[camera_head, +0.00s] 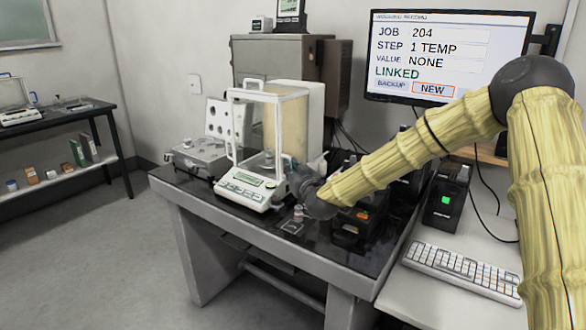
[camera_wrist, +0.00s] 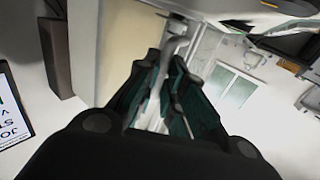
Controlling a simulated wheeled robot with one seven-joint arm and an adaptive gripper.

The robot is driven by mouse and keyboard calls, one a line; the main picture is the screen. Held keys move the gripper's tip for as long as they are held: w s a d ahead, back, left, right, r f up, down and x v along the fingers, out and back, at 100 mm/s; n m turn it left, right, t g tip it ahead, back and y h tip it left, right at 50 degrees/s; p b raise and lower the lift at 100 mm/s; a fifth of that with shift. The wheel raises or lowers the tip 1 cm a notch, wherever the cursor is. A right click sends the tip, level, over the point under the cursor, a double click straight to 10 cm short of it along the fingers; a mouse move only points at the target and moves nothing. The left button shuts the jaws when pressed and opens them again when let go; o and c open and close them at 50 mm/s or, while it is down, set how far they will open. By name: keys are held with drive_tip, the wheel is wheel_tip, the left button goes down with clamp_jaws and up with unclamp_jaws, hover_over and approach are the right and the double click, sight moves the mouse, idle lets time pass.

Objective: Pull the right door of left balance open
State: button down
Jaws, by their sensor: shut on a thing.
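A balance (camera_head: 240,190) with a tall, white-framed glass draft shield (camera_head: 279,97) stands on the dark-topped table in the head view. My gripper (camera_head: 287,166) is at the right side of this balance, low against the shield. In the wrist view my gripper (camera_wrist: 169,66) has its dark green fingers closed around a pale grey handle (camera_wrist: 178,45) on the shield's right door. The arm and gripper hide most of the handle in the head view. I cannot tell how far the right door stands open.
A small vial (camera_head: 298,213) stands in front of my wrist. Black printer-like devices (camera_head: 352,232), a keyboard (camera_head: 465,270) and a monitor (camera_head: 450,50) are to the right. A grey case (camera_head: 200,158) stands left of the balance. Another balance (camera_head: 18,115) sits on a far-left bench.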

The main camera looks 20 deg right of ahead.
drive_tip(key=shift+r, duration=0.25)
drive_tip(key=b, duration=0.1)
approach(303, 149)
drive_tip(key=w, duration=0.5)
drive_tip(key=shift+w, duration=0.15)
drive_tip(key=c, duration=1.5)
unclamp_jaws()
drive_tip(key=shift+d+f, duration=0.1)
drive_tip(key=shift+f, duration=0.1)
wheel_tip(303, 149, up, 10)
drive_tip(key=shift+r, duration=0.15)
